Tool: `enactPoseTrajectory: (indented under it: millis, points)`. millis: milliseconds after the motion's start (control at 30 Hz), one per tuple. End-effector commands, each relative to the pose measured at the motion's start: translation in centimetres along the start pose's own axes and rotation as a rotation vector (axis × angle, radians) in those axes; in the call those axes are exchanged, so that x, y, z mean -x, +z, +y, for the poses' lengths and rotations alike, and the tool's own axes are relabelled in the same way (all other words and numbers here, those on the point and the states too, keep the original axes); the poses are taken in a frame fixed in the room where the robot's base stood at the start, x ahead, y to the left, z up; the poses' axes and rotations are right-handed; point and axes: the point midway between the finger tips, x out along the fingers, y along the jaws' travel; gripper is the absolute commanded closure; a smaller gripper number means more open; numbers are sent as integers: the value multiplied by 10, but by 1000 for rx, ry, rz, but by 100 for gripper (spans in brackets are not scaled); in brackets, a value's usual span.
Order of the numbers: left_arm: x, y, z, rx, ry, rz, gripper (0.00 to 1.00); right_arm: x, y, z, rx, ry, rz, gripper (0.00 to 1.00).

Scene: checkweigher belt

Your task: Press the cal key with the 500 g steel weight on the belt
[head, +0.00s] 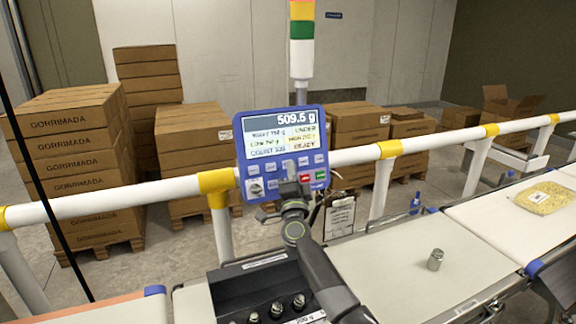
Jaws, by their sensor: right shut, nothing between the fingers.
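A small steel weight (435,260) stands upright on the pale weighing belt (400,285), at the right of the head view. The blue control panel (281,150) is mounted on the rail; its top line reads 509.5 g, with UNDER and READY below. Under the screen are rows of small keys, including a red and a green one. My right gripper (288,184) is shut and empty, in front of the lower middle keys. It hides some of them, and I cannot tell whether it touches one or which is the cal key. My left gripper is out of view.
A black holder (240,290) with several steel weights sits below the panel. A white rail (130,194) with yellow joints runs behind. A yellow bag (544,197) lies on the belt at right. A clipboard (340,216) hangs beside my arm. Stacked cartons (70,150) stand beyond.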

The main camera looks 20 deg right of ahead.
Motion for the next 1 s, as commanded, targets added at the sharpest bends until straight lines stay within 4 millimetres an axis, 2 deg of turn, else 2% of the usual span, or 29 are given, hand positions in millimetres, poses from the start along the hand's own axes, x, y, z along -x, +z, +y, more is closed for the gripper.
enactPoseTrajectory:
  millis: [1000]
  points:
    - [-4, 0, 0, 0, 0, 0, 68, -6, 4, 4, 0, 0, 0, 100]
